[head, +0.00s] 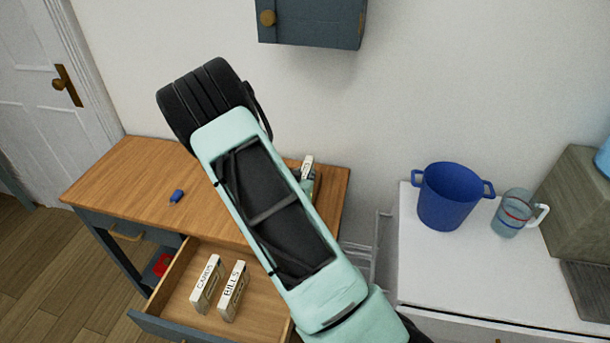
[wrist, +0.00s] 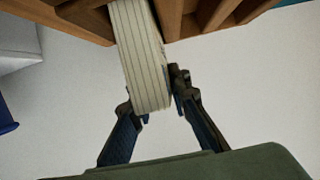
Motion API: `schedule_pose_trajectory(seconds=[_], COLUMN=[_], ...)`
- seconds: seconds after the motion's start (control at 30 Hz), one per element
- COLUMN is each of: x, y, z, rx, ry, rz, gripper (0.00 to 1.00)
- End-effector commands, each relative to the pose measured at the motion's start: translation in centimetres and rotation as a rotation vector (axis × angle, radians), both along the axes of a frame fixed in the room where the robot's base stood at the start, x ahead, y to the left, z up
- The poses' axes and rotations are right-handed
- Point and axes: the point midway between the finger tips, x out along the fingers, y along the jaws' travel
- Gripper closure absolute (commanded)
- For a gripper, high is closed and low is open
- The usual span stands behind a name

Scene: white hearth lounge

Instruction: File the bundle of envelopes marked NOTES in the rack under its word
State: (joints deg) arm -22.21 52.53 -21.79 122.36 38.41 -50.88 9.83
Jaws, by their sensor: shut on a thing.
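In the wrist view my gripper (wrist: 155,98) is shut on a pale bundle of envelopes (wrist: 143,50), seen by its layered edges. The bundle's far end reaches between the wooden dividers of the rack (wrist: 85,18); I cannot tell how deep it is or which slot. Its word does not show. In the head view my arm hides the gripper, the held bundle and most of the rack. A white lettered piece (head: 307,167) peeks out right of my arm, its word cut off.
Bundles marked CARDS (head: 206,284) and BILLS (head: 233,291) stand in the open drawer (head: 170,325) of the wooden desk (head: 130,170). A small blue object (head: 176,196) lies on the desktop. A blue pot (head: 447,200) and a glass jug (head: 512,214) stand on the white counter. A cabinet (head: 312,22) hangs above.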

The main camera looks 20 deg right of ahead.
Motion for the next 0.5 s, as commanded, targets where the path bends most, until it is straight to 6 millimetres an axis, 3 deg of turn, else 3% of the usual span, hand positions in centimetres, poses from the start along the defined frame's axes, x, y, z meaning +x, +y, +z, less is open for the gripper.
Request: schedule_pose_trajectory(seconds=[0.5], x=[-0.02], y=[-0.06], z=[-1.23], rx=[0.0], ry=[-0.001], rz=[-0.001], gripper=[1.0])
